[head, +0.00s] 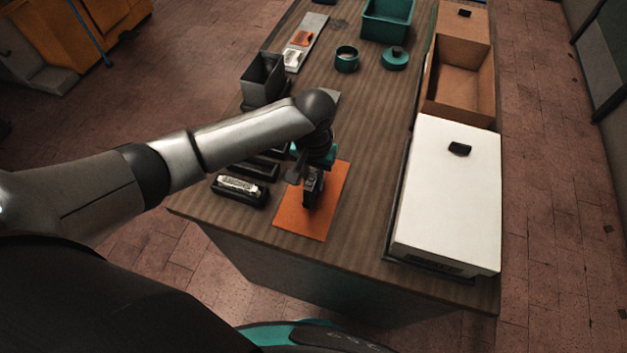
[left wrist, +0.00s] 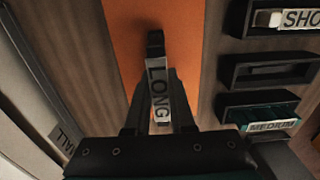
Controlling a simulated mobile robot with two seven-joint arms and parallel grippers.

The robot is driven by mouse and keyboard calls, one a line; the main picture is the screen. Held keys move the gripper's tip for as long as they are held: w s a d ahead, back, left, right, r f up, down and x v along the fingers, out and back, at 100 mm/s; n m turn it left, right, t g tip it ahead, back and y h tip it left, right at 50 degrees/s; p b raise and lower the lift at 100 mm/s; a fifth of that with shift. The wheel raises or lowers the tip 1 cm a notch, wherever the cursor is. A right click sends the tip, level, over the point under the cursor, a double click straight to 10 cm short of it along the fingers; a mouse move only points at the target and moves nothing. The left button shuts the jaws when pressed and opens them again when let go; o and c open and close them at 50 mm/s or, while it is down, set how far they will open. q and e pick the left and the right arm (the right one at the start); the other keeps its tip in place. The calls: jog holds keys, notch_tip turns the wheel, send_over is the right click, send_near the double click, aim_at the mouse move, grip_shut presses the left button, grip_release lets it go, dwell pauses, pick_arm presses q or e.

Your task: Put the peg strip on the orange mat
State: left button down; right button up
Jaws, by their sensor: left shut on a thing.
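The orange mat (head: 298,220) lies flat near the front of the table, and it also shows in the left wrist view (left wrist: 133,62). My left gripper (head: 312,180) is over the mat, pointing down. It is shut on a narrow dark strip with a white LONG label (left wrist: 158,90), which I take as the peg strip. The strip's far dark end sticks out beyond the fingers, above orange. I cannot tell whether it touches the mat. The fingers hide part of it. My right gripper is not in view.
Black trays stand left of the mat; one (left wrist: 272,70) looks empty, another (left wrist: 258,112) holds a teal piece labelled MEDIUM. A white-lidded box (head: 448,205) borders the right.

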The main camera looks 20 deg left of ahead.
aim_at(314, 174)
pick_arm(q)
jog(key=shift+f, duration=0.4)
jog(key=shift+f, duration=0.1)
jog(key=c, duration=0.8)
grip_release()
jog(key=shift+o, duration=0.2)
notch_tip(314, 174, up, 12)
jog(key=shift+r+p, duration=0.1)
jog(key=shift+p, duration=0.85)
